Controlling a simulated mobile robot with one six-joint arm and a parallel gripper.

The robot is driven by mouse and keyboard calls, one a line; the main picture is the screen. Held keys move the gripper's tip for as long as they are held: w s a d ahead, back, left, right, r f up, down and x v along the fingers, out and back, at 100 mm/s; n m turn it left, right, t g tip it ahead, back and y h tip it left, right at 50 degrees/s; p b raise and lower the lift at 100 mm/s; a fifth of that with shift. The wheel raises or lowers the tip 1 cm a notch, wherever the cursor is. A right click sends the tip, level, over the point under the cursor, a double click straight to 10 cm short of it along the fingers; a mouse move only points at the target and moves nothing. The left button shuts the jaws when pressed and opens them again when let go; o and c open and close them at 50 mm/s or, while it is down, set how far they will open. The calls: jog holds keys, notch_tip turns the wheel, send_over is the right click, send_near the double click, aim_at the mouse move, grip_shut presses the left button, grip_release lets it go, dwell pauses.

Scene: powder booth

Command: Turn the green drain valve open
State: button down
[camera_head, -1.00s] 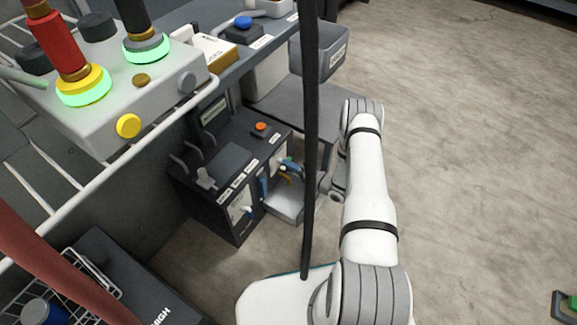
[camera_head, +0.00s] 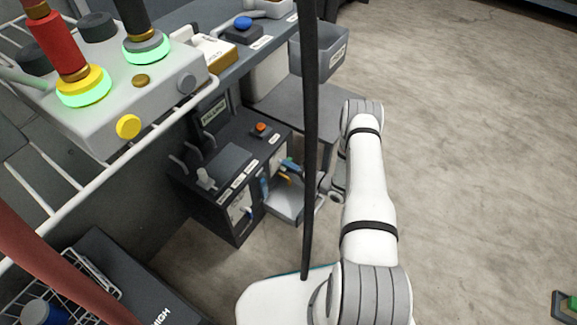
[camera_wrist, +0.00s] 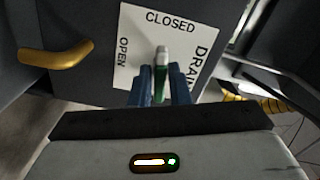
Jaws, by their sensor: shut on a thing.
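The green drain valve handle (camera_wrist: 160,86) shows in the wrist view in front of a white plate (camera_wrist: 135,45) marked CLOSED at the top, OPEN at the left and DRAIN at the right. The handle's pale tip points up toward CLOSED. My gripper (camera_wrist: 159,79) is shut on the handle, with one blue finger on each side of it. In the head view my gripper (camera_head: 289,166) is at the side of the dark cabinet (camera_head: 225,215), small and partly hidden, so the handle's angle cannot be read there.
A yellow handle (camera_wrist: 55,52) stands left of the plate. A yellow-banded hose (camera_wrist: 255,104) runs at the right. In the head view a grey tray (camera_head: 287,208) lies below my gripper, and a black vertical hose (camera_head: 309,120) hangs before my arm.

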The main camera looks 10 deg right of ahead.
jog(key=shift+w+d, duration=0.1)
jog(key=shift+d, duration=0.1)
jog(key=c, duration=1.5)
grip_release()
jog(key=shift+a, duration=0.15)
jog(key=shift+p+v, duration=1.05)
jog(key=shift+v, duration=2.9)
